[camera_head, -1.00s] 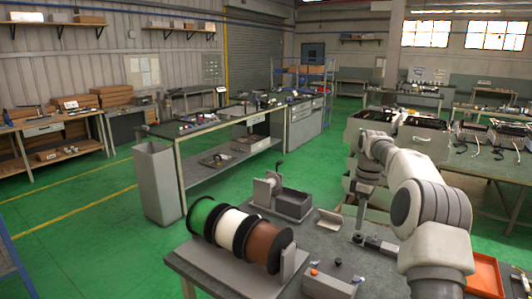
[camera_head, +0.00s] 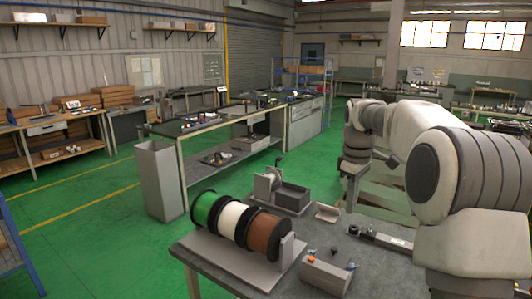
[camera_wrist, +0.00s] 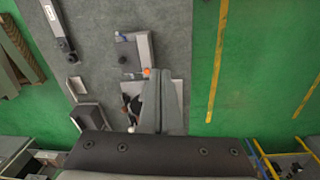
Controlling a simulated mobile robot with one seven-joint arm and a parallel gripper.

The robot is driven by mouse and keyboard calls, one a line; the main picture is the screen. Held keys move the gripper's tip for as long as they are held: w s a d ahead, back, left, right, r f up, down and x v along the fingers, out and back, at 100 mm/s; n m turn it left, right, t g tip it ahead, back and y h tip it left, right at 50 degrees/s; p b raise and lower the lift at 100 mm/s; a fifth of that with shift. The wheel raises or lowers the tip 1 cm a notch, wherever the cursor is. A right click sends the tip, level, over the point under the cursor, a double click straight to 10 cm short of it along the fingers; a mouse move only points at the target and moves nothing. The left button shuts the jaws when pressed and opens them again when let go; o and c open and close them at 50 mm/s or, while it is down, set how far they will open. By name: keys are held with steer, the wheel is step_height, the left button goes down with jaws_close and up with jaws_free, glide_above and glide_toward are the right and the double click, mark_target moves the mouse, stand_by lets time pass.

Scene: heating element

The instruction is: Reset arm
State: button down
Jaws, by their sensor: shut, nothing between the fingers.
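My gripper (camera_head: 351,203) hangs pointing down above the far right part of the grey workbench (camera_head: 330,232) in the head view. It appears raised, with nothing held. In the wrist view its grey fingers (camera_wrist: 163,82) are together, over the bench near a small grey box with an orange knob. My white arm fills the right side of the head view and hides what lies behind it.
Green, white and brown spools (camera_head: 240,226) stand on the bench's left. A grey control box (camera_head: 327,272) is at the front, a winder with a dark bin (camera_head: 292,195) behind. A flat device (camera_head: 379,236) lies near my arm. Green floor (camera_head: 90,235) is open at left.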

steer(key=s+a+r+m+t, duration=0.1)
steer(key=s+a+r+m, duration=0.15)
steer(key=s, duration=0.55)
steer(key=s+a+r+m+t, duration=0.1)
steer(key=s+a+r+m, duration=0.2)
steer(key=s, duration=0.6)
steer(key=s+a+f+m+t, duration=0.1)
steer(key=s+f, duration=0.1)
steer(key=s, duration=0.5)
steer(key=s+f+m+t, duration=0.2)
steer(key=s+f, duration=0.1)
steer(key=s, duration=0.5)
steer(key=shift+s+a+f, duration=0.15)
steer(key=shift+a+f, duration=0.15)
steer(key=shift+a, duration=0.05)
